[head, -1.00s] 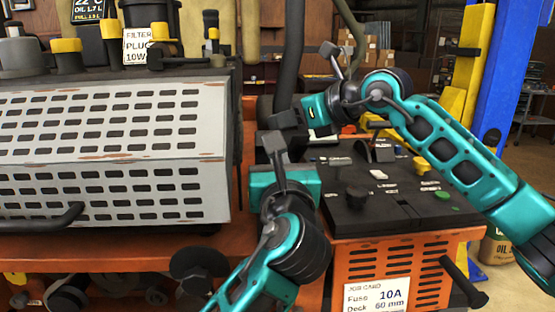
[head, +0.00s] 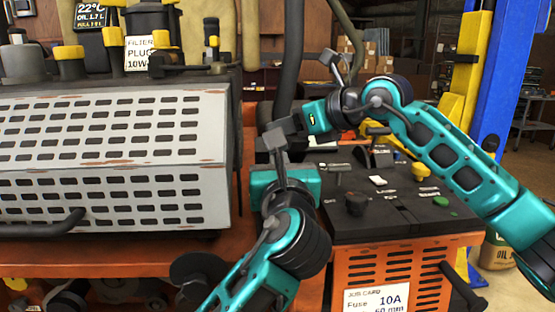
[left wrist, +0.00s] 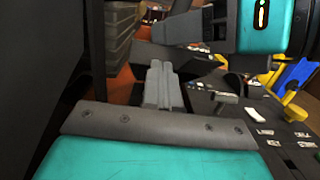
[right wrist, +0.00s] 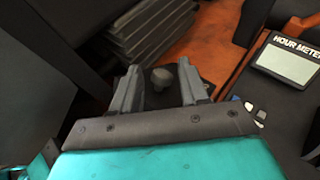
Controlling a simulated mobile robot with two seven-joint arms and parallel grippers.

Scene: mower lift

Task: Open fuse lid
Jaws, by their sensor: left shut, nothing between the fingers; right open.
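In the right wrist view a grey round knob (right wrist: 162,77) stands on a dark flat piece between and beyond my right fingers; I cannot tell for sure that this is the fuse lid. My right gripper (right wrist: 160,82) is open, with a finger on each side of the knob and no clear contact. In the head view my right gripper (head: 283,130) points left over the rear left of the black control panel (head: 400,212). My left gripper (head: 273,140) is shut and empty, close to the right one. It also shows in the left wrist view (left wrist: 160,80). The arms hide the panel's rear left in the head view.
A white perforated guard (head: 110,150) fills the left. A black knob (head: 356,203), yellow and green buttons and a white switch stand on the panel. An hour meter (right wrist: 290,62) lies right of my right gripper. A job card (head: 377,299) reads Fuse 10A.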

